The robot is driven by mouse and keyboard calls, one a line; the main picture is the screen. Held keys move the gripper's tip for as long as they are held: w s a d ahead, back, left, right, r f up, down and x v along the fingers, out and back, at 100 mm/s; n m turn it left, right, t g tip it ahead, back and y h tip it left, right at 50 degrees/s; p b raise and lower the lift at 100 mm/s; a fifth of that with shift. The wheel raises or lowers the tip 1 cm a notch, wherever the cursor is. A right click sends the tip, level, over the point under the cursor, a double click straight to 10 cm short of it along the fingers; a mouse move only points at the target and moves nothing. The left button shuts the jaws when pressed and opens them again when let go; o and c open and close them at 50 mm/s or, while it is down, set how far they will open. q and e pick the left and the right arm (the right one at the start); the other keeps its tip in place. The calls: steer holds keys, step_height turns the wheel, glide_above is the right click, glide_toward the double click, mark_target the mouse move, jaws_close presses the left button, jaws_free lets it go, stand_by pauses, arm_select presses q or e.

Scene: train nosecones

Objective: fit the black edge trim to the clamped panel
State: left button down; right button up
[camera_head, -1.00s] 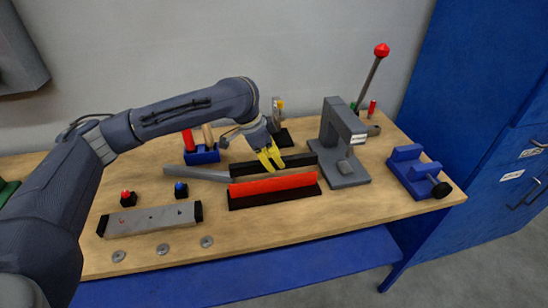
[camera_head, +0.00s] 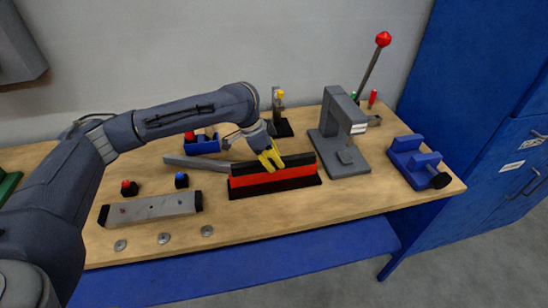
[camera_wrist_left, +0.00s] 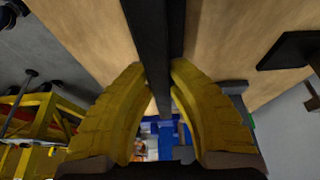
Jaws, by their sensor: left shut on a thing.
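The black edge trim (camera_head: 298,160) is a long dark strip lying along the upper edge of the red panel (camera_head: 285,184) in the head view. I cannot tell whether it is seated on that edge or just above or behind it. The panel stands upright in a long black clamp base (camera_head: 275,190). In the left wrist view the trim (camera_wrist_left: 150,35) runs between the two fingers (camera_wrist_left: 157,68). My right gripper is not in view.
A grey press (camera_head: 345,130) with a red-knobbed lever stands right of the panel. A blue vise (camera_head: 413,160) is at the far right. A grey bar (camera_head: 197,163) lies behind left, near a blue tool holder (camera_head: 202,142). A grey block (camera_head: 150,208) and several washers lie front left.

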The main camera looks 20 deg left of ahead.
arm_select(q)
steer(key=shift+f, duration=0.85)
steer(key=shift+f, duration=0.15)
steer(key=c, duration=1.3)
jaws_free()
